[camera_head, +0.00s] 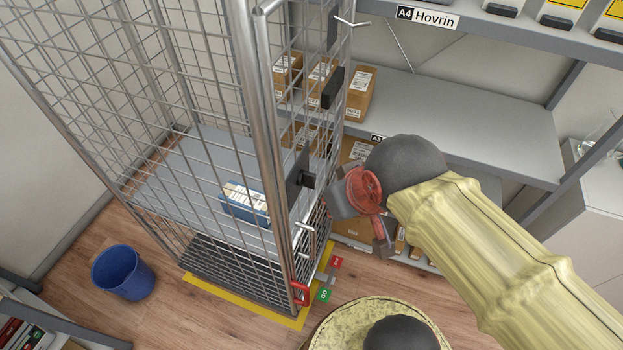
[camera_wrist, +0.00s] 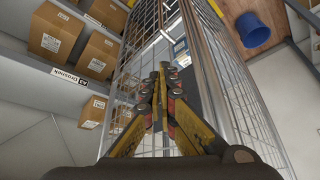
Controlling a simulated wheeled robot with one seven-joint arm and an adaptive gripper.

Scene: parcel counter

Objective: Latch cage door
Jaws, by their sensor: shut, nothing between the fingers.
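The tall grey wire cage (camera_head: 200,75) stands left of my arm in the head view, and its mesh and posts also fill the middle of the wrist view (camera_wrist: 145,40). Its narrow right-hand mesh side carries a black latch plate with a knob (camera_head: 306,180) and a black block (camera_head: 332,88). I cannot tell whether this side is the door or whether it is fully closed. My gripper (camera_head: 352,205) is just right of the latch plate and a little lower, apparently apart from it. In the wrist view my gripper (camera_wrist: 163,70) has its fingertips together and empty, pointing at the cage.
A blue and white parcel (camera_head: 245,203) lies on the cage's shelf. Grey shelving (camera_head: 470,115) with cardboard boxes (camera_head: 359,95) stands behind and right. A blue bin (camera_head: 123,272) is on the floor left of the cage. A yellow floor outline (camera_head: 245,309) runs around the cage base.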

